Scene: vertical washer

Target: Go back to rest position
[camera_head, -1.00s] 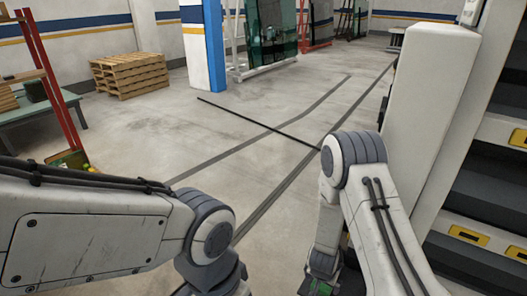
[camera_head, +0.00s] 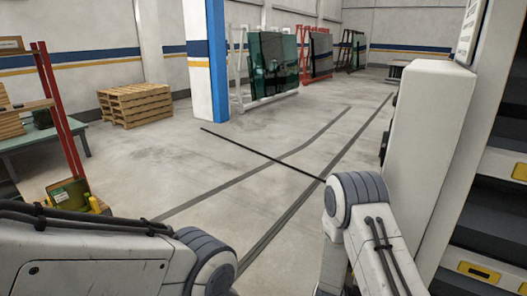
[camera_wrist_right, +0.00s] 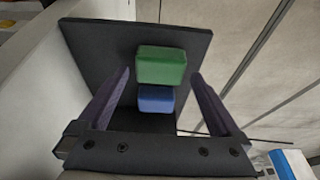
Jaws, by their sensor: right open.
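My right gripper (camera_wrist_right: 160,73) is open in the right wrist view, with its two dark fingers spread apart. A green block (camera_wrist_right: 162,65) and a blue block (camera_wrist_right: 156,99) show between the fingers, in front of a dark flat panel (camera_wrist_right: 95,45). I cannot tell how far they are from the fingers, but neither finger appears to touch them. In the head view my right arm comes up from the bottom right, and its gripper is below the picture. My left arm lies across the bottom left, and its gripper is out of view.
A tall pale cabinet (camera_head: 428,150) and dark shelving (camera_head: 490,215) stand close on the right. A red-framed rack (camera_head: 62,125) and a green table (camera_head: 30,138) are at left. Wooden pallets (camera_head: 135,104), a blue-white pillar (camera_head: 206,65) and glass racks (camera_head: 272,65) stand farther back. The middle floor is open.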

